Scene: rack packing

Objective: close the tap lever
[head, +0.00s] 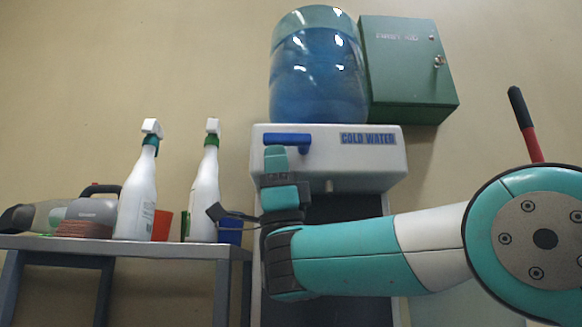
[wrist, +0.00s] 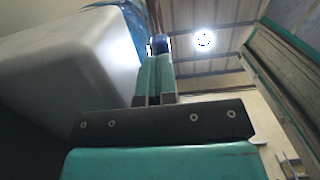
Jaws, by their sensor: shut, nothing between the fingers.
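The blue tap lever (head: 288,139) lies roughly level across the front of the white cooler head (head: 372,160), left of the "COLD WATER" label. My gripper (head: 275,152) points upward with its fingers shut and empty. Its tips overlap the lower left part of the lever in the head view. In the wrist view the shut fingers (wrist: 154,72) stand upright, with a bit of the blue lever (wrist: 158,43) just past the tips. I cannot tell whether they touch it. The cooler head (wrist: 70,65) is close on the left there.
A blue water bottle (head: 318,80) sits on the cooler, with a green first aid cabinet (head: 408,70) beside it. At left, a metal table (head: 150,243) holds two spray bottles (head: 137,200), a handheld vacuum (head: 93,208) and cups. A red-and-black handle (head: 527,125) stands at right.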

